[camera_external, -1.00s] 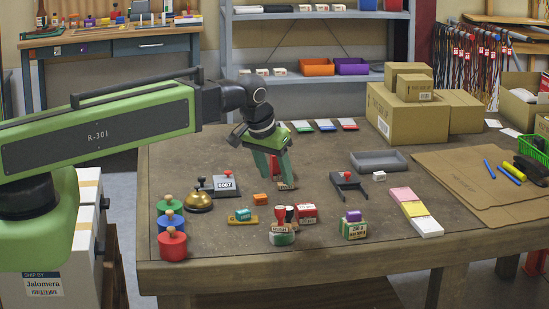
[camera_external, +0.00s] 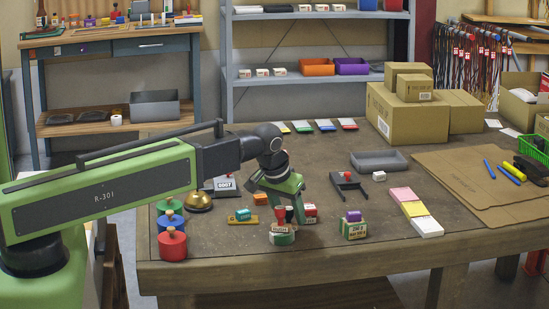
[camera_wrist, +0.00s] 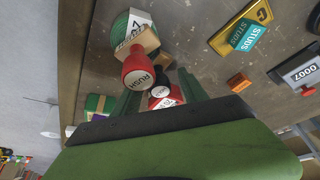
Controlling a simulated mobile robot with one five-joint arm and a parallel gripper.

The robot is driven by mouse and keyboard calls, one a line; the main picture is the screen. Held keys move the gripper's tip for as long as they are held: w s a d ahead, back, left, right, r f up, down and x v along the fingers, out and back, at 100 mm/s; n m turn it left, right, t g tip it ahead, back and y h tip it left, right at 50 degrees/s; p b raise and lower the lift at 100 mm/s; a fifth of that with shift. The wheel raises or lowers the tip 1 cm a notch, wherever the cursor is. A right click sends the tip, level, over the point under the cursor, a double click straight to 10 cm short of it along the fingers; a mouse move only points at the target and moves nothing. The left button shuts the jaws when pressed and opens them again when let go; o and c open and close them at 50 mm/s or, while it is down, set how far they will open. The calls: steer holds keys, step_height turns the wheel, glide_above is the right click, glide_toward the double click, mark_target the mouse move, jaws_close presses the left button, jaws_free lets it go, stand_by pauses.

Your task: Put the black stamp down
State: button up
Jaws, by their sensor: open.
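A small stamp with a round black top (camera_wrist: 162,91) shows between my fingers in the wrist view, beside a red and white box (camera_wrist: 171,102). I cannot tell whether the fingers touch it. In the external view it is mostly hidden by my fingers. My gripper (camera_external: 288,214) points down low over the front middle of the table, its jaws open; its two green fingers (camera_wrist: 158,82) also show in the wrist view.
Nearby stand a teal block on a yellow base (camera_external: 242,216), an orange block (camera_external: 261,198), the 0007 stamp (camera_external: 224,185) and a box with a purple top (camera_external: 354,227). Bare tabletop lies around (camera_external: 330,230).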

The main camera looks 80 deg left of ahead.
mark_target(289, 208)
steer(key=shift+r, duration=0.1)
steer(key=shift+c, duration=0.3)
jaws_close()
step_height(289, 208, up, 10)
steer(key=p, duration=1)
steer(key=shift+r, duration=0.1)
